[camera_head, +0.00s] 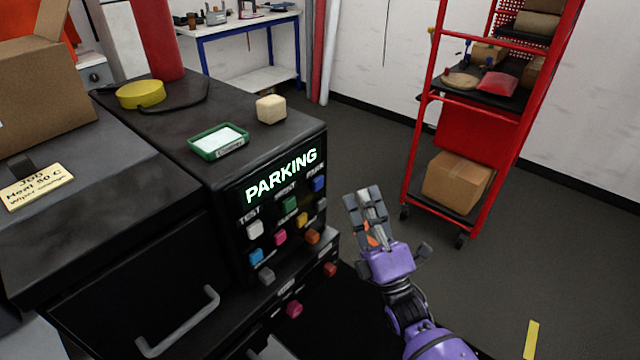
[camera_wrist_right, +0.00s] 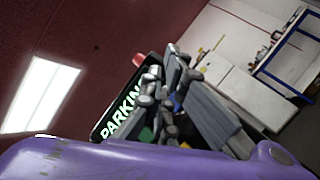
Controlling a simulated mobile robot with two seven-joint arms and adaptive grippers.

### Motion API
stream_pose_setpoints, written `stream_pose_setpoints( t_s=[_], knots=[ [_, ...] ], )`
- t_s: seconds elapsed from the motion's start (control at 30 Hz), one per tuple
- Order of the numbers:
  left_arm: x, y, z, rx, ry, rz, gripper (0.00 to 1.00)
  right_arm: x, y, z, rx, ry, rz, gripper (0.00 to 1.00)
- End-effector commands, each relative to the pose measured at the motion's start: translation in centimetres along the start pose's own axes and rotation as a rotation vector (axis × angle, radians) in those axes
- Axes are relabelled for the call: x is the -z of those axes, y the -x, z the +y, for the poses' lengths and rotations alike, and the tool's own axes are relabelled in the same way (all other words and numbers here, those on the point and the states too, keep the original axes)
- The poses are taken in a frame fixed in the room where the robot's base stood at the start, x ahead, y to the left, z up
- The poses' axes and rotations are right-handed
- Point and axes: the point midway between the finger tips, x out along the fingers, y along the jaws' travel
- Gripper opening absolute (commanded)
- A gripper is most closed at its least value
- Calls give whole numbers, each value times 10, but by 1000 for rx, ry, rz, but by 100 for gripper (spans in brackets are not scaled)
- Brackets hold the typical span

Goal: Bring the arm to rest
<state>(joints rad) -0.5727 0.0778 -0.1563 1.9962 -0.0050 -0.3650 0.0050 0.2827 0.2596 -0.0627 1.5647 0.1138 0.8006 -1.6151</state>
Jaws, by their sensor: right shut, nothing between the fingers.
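My right arm is purple and comes in from the bottom right in the head view. Its gripper (camera_head: 366,205) is shut and empty, in the air to the right of the black machine's button panel. In the right wrist view the fingers (camera_wrist_right: 172,75) are close together, with the green lit PARKING sign (camera_wrist_right: 122,113) behind them. In the head view this sign (camera_head: 281,177) is lit on the black machine (camera_head: 225,185), above rows of coloured buttons (camera_head: 290,203). My left gripper does not show.
A red shelf cart (camera_head: 478,130) with boxes stands at the right. A blue-framed table (camera_head: 245,27) is at the back. Floor between machine and cart is clear.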

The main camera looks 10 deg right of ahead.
Motion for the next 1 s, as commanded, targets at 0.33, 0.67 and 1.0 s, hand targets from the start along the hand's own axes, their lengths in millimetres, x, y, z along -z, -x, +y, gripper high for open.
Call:
stream_pose_setpoints(
  t_s=[0.33,0.67,1.0],
  knots=[
    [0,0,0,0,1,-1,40,0,0,0,0,0,0,0],
    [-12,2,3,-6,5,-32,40,23,24,-66,386,-679,-98,0],
    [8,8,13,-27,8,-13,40,66,267,-87,958,-1364,-834,0]
  ],
)
